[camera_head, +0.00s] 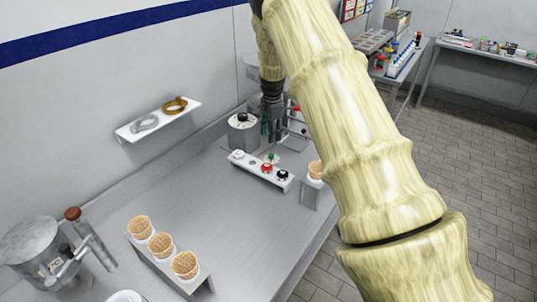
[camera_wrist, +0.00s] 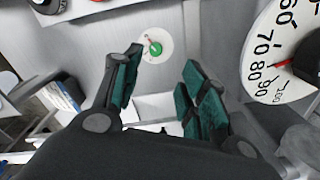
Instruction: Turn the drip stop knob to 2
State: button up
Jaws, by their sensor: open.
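A small green knob (camera_head: 271,156) sits on a round white plate behind the white knob panel in the head view. It also shows in the wrist view as a green knob (camera_wrist: 155,48) on its white disc (camera_wrist: 153,36), just beyond the fingertips. I cannot read a label that names it the drip stop knob, nor any numbers on its disc. My gripper (camera_head: 272,128) points down above the counter, behind the panel. In the wrist view my gripper (camera_wrist: 165,82) is open and empty, its green-padded fingers spread, apart from the knob.
A white panel (camera_head: 247,165) with red and black knobs stands close by. A grey cylinder (camera_head: 243,137) carries a numbered dial (camera_wrist: 262,75) right of the fingers in the wrist view. A cone holder (camera_head: 311,192) is at the counter edge. The middle counter (camera_head: 205,200) is clear.

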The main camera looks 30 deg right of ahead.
aim_at(271, 155)
notch_tip(271, 155, down, 7)
jog(key=shift+s+r+p, duration=0.1)
jog(key=shift+r+p, duration=0.1)
jog(key=shift+p, duration=1)
jog(key=shift+s+f+p, duration=0.25)
jog(key=shift+f+p, duration=0.05)
jog(key=shift+f, duration=0.3)
jog(key=shift+w+f, duration=0.2)
jog(key=shift+f, duration=0.85)
jog(key=shift+s+r, duration=0.1)
